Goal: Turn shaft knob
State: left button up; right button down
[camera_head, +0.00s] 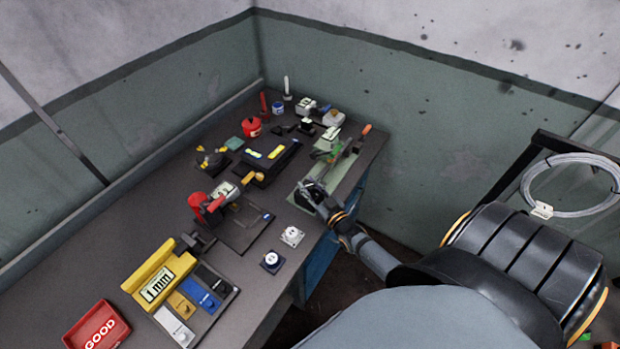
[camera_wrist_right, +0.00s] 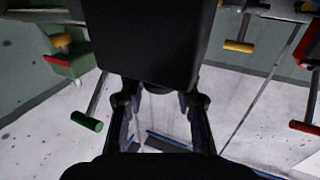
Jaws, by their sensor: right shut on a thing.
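My right gripper (camera_head: 312,191) is at the near end of a pale green fixture (camera_head: 352,184) on the right part of the bench. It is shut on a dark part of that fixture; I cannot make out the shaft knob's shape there. In the right wrist view, the two fingers of my right gripper (camera_wrist_right: 160,105) stand on either side below a large black block (camera_wrist_right: 150,42), which hides what lies behind it. My left gripper is not in view.
Near the fixture, a green device (camera_head: 326,154) and a red-handled lever (camera_head: 366,129) stand further back. Two small button boxes (camera_head: 291,236) (camera_head: 272,261) sit at the bench's front edge.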

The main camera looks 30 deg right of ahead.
jog(key=c, duration=1)
grip_release()
jog(key=shift+o, duration=0.2)
jog(key=s, duration=1.2)
